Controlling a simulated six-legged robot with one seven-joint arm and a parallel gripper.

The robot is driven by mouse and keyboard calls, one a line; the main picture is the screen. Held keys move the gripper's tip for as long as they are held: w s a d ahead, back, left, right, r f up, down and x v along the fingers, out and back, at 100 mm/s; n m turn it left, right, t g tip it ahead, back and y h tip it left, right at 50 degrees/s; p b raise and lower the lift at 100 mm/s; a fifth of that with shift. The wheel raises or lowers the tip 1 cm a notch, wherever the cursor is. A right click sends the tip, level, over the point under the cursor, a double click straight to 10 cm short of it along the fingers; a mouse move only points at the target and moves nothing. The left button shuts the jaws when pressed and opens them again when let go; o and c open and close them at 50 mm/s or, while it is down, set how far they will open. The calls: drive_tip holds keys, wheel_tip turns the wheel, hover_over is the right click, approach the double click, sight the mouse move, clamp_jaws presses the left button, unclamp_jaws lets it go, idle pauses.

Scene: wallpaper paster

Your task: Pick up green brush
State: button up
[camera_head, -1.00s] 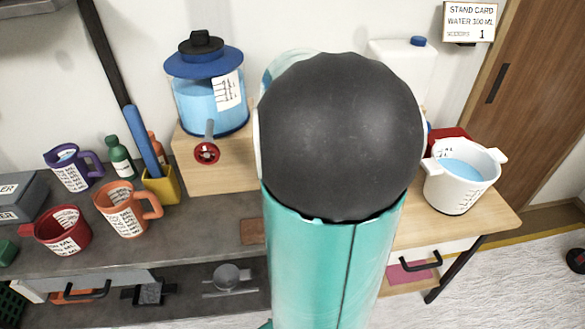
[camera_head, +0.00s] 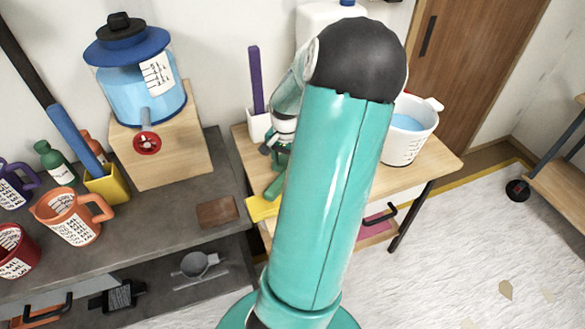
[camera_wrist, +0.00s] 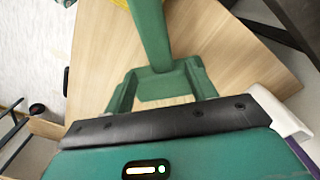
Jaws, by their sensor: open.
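My gripper (camera_head: 274,147) is over the table at the white holder, just behind the visible brush part. It is open, and nothing is seen held in it. A dark strip and a teal body cover the lower part of that view and hide what is beneath.
A white holder (camera_head: 259,126) with a purple-handled tool (camera_head: 256,80) stands close to my gripper. A yellow item (camera_head: 262,208) lies at the table's front edge. A white bucket of blue liquid (camera_head: 405,145) stands right of my arm. The grey counter (camera_head: 180,215) is at left.

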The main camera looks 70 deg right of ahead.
drive_tip(key=shift+w+a+f, duration=0.1)
drive_tip(key=shift+f, duration=3.45)
clamp_jaws()
drive_tip(key=shift+r, duration=0.1)
drive_tip(key=shift+r, duration=0.4)
wheel_tip(320, 180, up, 2)
drive_tip(key=shift+r, duration=0.1)
drive_tip(key=s+a+r, duration=0.7)
drive_tip(key=a+r, duration=0.3)
drive_tip(key=a, duration=0.2)
drive_tip(key=shift+s, duration=0.2)
